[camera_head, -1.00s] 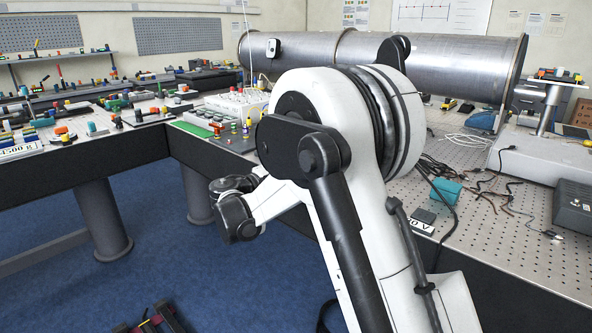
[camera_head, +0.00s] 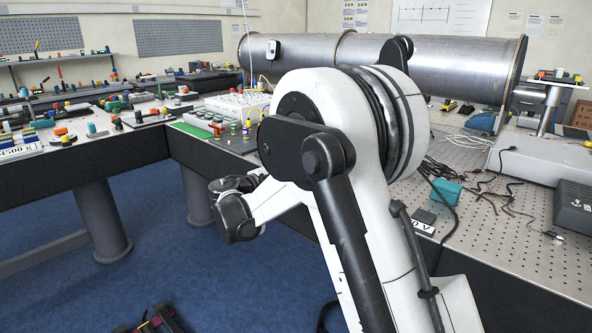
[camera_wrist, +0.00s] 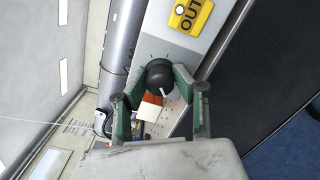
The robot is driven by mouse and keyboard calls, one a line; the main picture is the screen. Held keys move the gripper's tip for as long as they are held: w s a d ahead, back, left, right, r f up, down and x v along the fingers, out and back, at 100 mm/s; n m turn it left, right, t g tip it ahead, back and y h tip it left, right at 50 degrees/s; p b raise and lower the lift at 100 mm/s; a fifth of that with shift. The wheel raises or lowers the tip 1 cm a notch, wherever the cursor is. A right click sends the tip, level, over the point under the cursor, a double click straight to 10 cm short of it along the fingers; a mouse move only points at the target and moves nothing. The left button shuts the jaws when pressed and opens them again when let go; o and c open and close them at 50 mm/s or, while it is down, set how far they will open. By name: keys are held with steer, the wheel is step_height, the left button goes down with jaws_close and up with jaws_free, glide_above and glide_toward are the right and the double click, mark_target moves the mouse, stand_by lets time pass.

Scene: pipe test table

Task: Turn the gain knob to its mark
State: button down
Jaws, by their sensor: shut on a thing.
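In the wrist view, the gain knob (camera_wrist: 159,77) is a round black knob with a pale pointer line on a light grey panel with small tick marks around it. The pointer line aims toward the lower right of the picture. My gripper (camera_wrist: 160,88) has its two green-lined fingers on either side of the knob and is shut on it. The target mark cannot be told apart from the ticks. In the head view, my arm hides the gripper and the knob.
In the head view, a big metal pipe (camera_head: 440,62) lies across the back of the perforated table (camera_head: 540,262). Cables and a teal box (camera_head: 447,190) lie on the table right of my arm.

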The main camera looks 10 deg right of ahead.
steer(key=shift+n, duration=0.5)
steer(key=c, duration=1.4)
jaws_free()
steer(key=shift+o, duration=0.2)
steer(key=v, duration=1.2)
